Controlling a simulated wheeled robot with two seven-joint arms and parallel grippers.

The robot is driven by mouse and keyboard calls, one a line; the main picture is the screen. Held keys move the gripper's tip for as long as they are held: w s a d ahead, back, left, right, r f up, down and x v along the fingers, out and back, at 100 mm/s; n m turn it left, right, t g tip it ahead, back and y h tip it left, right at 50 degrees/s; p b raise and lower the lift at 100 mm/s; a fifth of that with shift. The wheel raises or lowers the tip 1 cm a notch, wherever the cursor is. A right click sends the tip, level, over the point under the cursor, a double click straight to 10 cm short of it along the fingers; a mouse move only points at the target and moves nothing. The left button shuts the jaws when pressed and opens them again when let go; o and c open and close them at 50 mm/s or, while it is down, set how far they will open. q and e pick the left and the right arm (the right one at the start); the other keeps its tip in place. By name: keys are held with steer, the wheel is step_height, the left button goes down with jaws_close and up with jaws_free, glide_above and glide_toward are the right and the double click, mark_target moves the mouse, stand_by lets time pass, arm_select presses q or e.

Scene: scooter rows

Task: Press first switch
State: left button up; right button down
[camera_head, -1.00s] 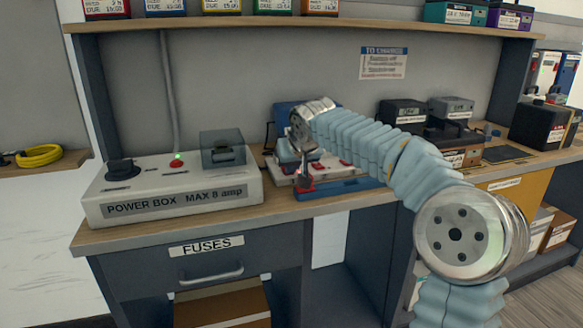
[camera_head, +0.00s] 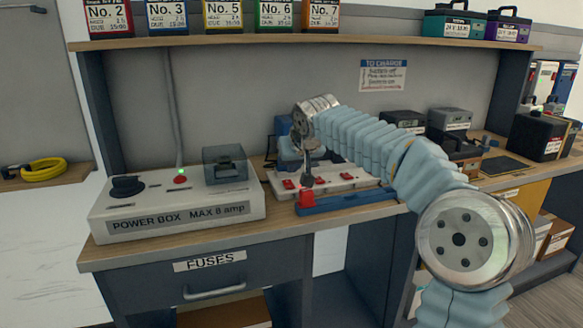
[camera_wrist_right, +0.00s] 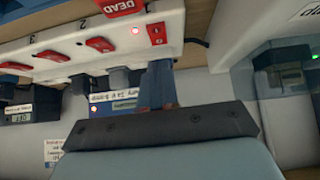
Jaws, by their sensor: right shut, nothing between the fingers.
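A white power strip (camera_head: 346,179) with several red switches lies on the bench behind a blue tray (camera_head: 350,202). In the right wrist view the strip (camera_wrist_right: 70,42) appears upside down. A red switch (camera_wrist_right: 157,33) sits at its right end beside a lit red lamp (camera_wrist_right: 136,30). More red switches lie to the left, and a red tag (camera_wrist_right: 124,8) reads DEAD. My right gripper (camera_head: 309,181) is shut and empty, pointing down over the strip's left part; its fingers (camera_wrist_right: 157,85) show close to the end switch. I cannot tell whether they touch it. My left gripper is out of view.
A power box (camera_head: 180,200) with a black knob and green lamp stands left of the strip. A red block (camera_head: 306,198) is at the tray's left end. Dark chargers (camera_head: 450,120) stand to the right. A shelf (camera_head: 300,39) with numbered batteries runs above.

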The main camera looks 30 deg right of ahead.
steer(key=b+v, duration=0.1)
steer(key=v, duration=0.9)
steer(key=shift+s+a+f, duration=0.15)
steer(key=shift+s+f, duration=0.05)
steer(key=shift+s, duration=0.35)
